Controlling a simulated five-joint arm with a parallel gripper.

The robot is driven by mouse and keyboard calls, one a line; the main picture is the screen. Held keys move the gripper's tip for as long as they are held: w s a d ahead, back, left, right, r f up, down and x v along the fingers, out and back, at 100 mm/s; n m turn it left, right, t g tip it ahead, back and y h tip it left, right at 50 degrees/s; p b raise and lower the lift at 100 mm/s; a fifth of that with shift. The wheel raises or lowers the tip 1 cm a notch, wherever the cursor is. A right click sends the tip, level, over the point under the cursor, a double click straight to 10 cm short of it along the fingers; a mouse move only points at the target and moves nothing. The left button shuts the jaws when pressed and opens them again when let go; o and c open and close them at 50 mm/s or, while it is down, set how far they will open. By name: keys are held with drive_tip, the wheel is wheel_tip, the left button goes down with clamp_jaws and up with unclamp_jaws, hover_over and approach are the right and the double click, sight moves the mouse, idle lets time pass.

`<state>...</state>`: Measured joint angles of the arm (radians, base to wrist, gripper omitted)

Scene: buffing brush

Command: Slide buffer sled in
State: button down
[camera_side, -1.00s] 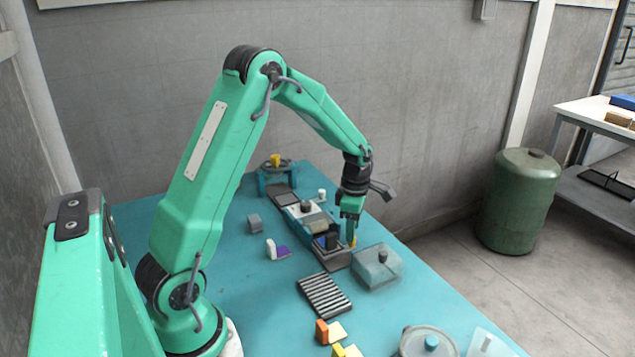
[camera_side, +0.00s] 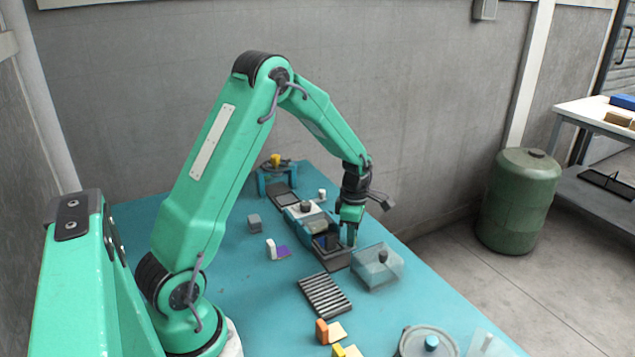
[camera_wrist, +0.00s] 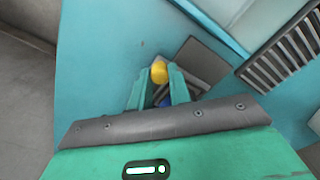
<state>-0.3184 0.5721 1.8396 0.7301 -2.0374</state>
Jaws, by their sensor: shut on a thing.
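My gripper (camera_side: 351,232) is at the near right end of the white and blue device (camera_side: 306,211), beside a dark grey tray (camera_side: 333,257). In the wrist view my gripper (camera_wrist: 158,78) has its green fingers closed on a yellow knob (camera_wrist: 159,71). A blue part (camera_wrist: 165,102) shows between the fingers, and a blue part (camera_side: 325,241) also shows at the device's near end in the side view. I cannot tell how the knob joins the sled. The yellow knob is hidden in the side view.
A clear box (camera_side: 376,268) with a dark knob stands close to the right of my gripper. A striped rack (camera_side: 324,295) lies in front of the tray. A small grey block (camera_side: 255,223) and a white and purple piece (camera_side: 275,250) lie left. Table between them is clear.

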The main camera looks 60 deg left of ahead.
drive_tip(key=shift+a, duration=2.05)
drive_tip(key=c, duration=1.3)
unclamp_jaws()
drive_tip(key=shift+r, duration=0.15)
wheel_tip(320, 180, up, 8)
drive_tip(key=shift+f, duration=0.2)
